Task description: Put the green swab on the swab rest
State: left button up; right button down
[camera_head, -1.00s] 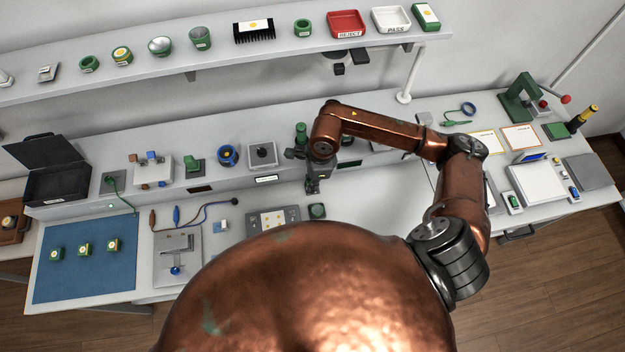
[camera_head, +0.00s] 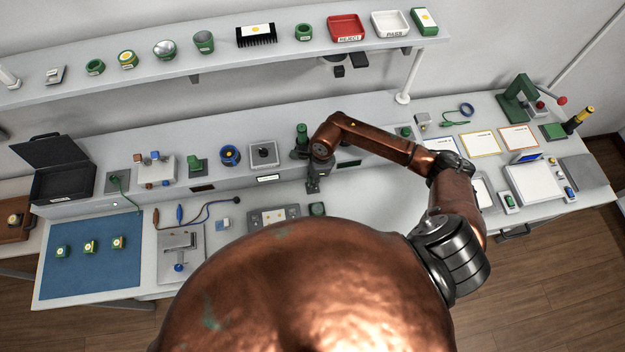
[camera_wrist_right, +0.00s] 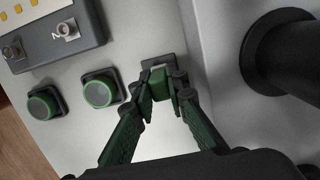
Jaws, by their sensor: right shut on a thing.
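My right gripper (camera_head: 313,187) is low over the workbench, in front of the raised back ledge. In the right wrist view, its fingertips (camera_wrist_right: 166,88) are shut on a small green piece (camera_wrist_right: 158,84), which I take to be the green swab. Most of it is hidden between the fingers. A dark square plate (camera_wrist_right: 152,62) with a pale patch lies just behind the piece; I cannot tell whether they touch. I cannot make out for sure which thing is the swab rest. My left gripper is not in view.
Two green round-topped pieces on dark square bases, one nearer (camera_wrist_right: 100,92) and one farther left (camera_wrist_right: 43,103), stand beside the gripper. A grey panel (camera_wrist_right: 45,38) with metal knobs lies behind them. A black cylinder (camera_wrist_right: 285,55) stands at the right. The blue mat (camera_head: 90,275) is far left.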

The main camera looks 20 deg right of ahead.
jog(key=shift+f, duration=0.1)
jog(key=c, duration=2.4)
grip_release()
jog(key=shift+f, duration=0.1)
jog(key=shift+o, duration=1.1)
jog(key=shift+r, duration=0.2)
jog(key=shift+r, duration=0.25)
notch_tip(320, 180, up, 12)
jog(key=d+b, duration=0.1)
jog(key=shift+s+d+f+b, duration=0.25)
jog(key=shift+d+b, duration=0.15)
